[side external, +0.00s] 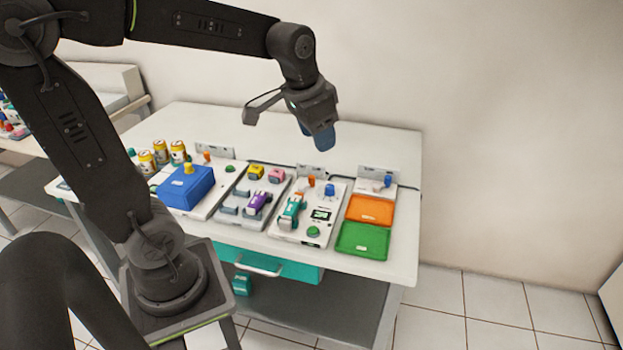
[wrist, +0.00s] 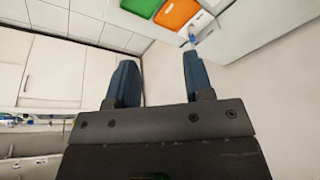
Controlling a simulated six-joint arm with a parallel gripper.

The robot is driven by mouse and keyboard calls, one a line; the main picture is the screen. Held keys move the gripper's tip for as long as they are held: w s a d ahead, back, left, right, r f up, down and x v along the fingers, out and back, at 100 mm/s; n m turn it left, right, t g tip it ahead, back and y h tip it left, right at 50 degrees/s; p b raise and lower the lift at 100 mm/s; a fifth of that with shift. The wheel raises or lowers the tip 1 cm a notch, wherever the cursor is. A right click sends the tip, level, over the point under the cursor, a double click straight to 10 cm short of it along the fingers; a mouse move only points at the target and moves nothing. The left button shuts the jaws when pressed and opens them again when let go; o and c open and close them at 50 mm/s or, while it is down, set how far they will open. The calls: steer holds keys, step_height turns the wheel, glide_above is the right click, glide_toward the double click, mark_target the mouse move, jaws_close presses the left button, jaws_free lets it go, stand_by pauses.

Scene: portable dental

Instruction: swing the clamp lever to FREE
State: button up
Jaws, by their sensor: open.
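Small orange levers or knobs stand on the panels on the table: one on the left panel (side external: 207,156), one on the middle-right panel (side external: 311,182). Small blue upright parts stand on the middle-right panel (side external: 330,190) and the right panel (side external: 387,181). I cannot tell which of these is the clamp lever, and no FREE mark is legible. My gripper (side external: 320,138) is above the back of the table, apart from everything on it. In the wrist view its two blue fingers (wrist: 156,78) are spread with nothing between them.
A blue box (side external: 186,190) with a yellow knob stands at left, near several yellow cans (side external: 161,152). An orange tray (side external: 369,211) and a green tray (side external: 362,240) lie at right. Purple and teal devices lie on the middle panels. The table's back strip (side external: 220,116) is clear.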

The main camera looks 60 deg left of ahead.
steer(key=w+a+f+g, duration=0.2)
steer(key=w+a+f, duration=0.4)
steer(key=a, duration=0.4)
steer(key=g, duration=0.1)
glide_above(312, 176)
step_height(312, 176, down, 8)
steer(key=f, duration=0.1)
steer(key=shift+h, duration=0.4)
step_height(312, 176, down, 13)
steer(key=shift+d+r, duration=0.1)
steer(key=shift+r, duration=0.1)
steer(key=shift+c, duration=0.2)
jaws_close()
